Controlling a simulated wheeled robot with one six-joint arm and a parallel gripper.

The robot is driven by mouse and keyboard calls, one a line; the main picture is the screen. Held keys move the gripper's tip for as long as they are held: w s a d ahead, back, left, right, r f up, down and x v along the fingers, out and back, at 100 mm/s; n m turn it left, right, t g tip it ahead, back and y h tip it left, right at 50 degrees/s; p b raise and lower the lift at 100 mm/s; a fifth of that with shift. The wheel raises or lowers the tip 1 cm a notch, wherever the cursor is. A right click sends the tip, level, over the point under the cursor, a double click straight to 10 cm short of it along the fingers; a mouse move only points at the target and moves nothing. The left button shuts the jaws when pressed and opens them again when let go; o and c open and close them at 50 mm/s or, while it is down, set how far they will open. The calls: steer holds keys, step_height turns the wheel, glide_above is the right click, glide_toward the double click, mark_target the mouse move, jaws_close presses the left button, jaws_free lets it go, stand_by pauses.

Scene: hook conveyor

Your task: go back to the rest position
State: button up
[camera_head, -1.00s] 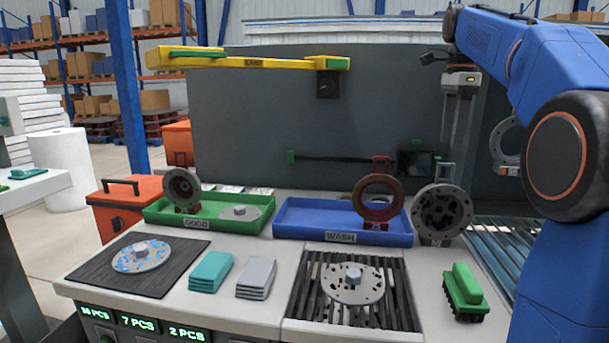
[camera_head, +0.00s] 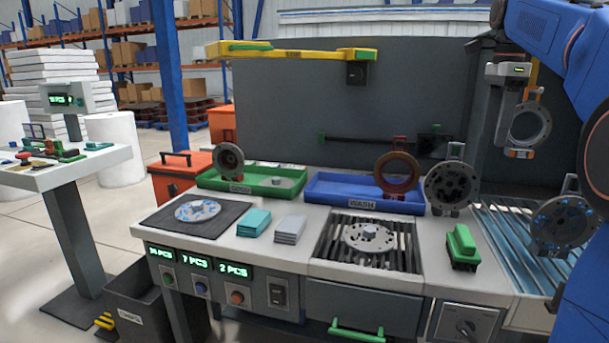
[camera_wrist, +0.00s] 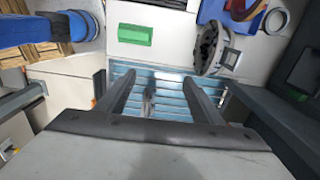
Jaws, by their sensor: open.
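My gripper (camera_head: 506,140) hangs from the blue arm at the upper right, fingers pointing down and apart, in front of the grey back panel (camera_head: 300,110). In the wrist view, its two dark fingers (camera_wrist: 160,85) are spread with nothing held between them. Below them show the blue-lit rollers of the conveyor (camera_wrist: 150,105).
A flange (camera_head: 367,238) sits on the slatted grate, and a blue-spotted one (camera_head: 198,211) on the black mat. Green (camera_head: 262,191) and blue (camera_head: 330,200) trays stand behind. A ring (camera_head: 530,123) hangs by an orange clip; another flange (camera_head: 562,224) stands at the rollers.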

steer(key=s+a+f+n+t, duration=0.2)
steer(key=s+a+f+n, duration=0.9)
steer(key=s+f, duration=0.35)
steer(key=s+a+f+n+t, duration=0.1)
steer(key=s+f+n, duration=0.4)
steer(key=f, duration=0.5)
steer(key=s+a+f+n+t, duration=0.1)
steer(key=s+a+f+n, duration=0.2)
steer(key=s+f, duration=0.7)
steer(key=shift+a+n+t, duration=0.25)
steer(key=shift+n+t, duration=0.15)
steer(key=shift+n, duration=0.6)
steer(key=shift+w, duration=0.1)
